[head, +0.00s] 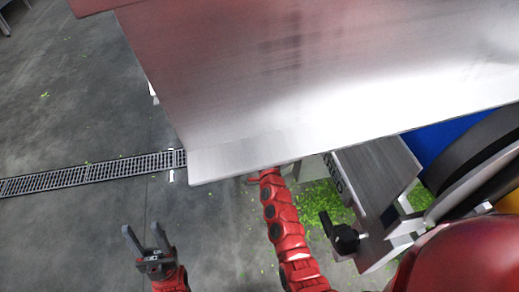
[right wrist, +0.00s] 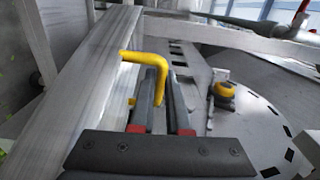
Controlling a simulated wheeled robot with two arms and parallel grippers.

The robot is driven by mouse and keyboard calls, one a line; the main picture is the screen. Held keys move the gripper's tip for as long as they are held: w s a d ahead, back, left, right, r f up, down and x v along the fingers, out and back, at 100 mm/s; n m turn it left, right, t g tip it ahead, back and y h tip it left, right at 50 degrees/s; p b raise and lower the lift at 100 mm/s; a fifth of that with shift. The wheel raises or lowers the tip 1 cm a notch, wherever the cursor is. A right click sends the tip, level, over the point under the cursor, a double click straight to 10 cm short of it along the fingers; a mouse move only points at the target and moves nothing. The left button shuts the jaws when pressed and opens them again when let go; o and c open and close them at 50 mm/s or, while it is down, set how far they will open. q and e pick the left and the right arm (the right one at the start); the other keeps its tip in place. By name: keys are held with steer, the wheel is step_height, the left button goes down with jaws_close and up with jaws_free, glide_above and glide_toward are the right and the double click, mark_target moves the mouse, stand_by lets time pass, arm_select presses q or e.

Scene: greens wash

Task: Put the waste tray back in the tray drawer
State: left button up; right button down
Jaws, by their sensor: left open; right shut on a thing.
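My left gripper (head: 146,238) is open and empty above the concrete floor, in the lower left of the head view. My right arm reaches up under a large metal sheet, which hides its hand in that view. In the right wrist view my right gripper (right wrist: 160,92) is shut on a bent yellow handle (right wrist: 143,57), whose upper end points left. A long pale metal wall (right wrist: 85,80) stands just left of the handle; I cannot tell whether it is the waste tray or the machine frame. The tray as a whole and the tray drawer cannot be made out.
The wide metal sheet (head: 300,80) covers the upper middle of the head view. A grey machine box (head: 375,175) with a black knob (head: 342,236) stands right of my right arm. Green scraps (head: 325,213) litter the floor. A drain grate (head: 95,172) crosses open floor at left.

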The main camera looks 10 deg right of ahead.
steer(key=shift+w+a, duration=0.1)
steer(key=shift+w, duration=0.2)
steer(key=shift+f+b, duration=0.9)
steer(key=shift+f, duration=0.9)
steer(key=shift+f, duration=0.1)
steer(key=c, duration=0.9)
jaws_free()
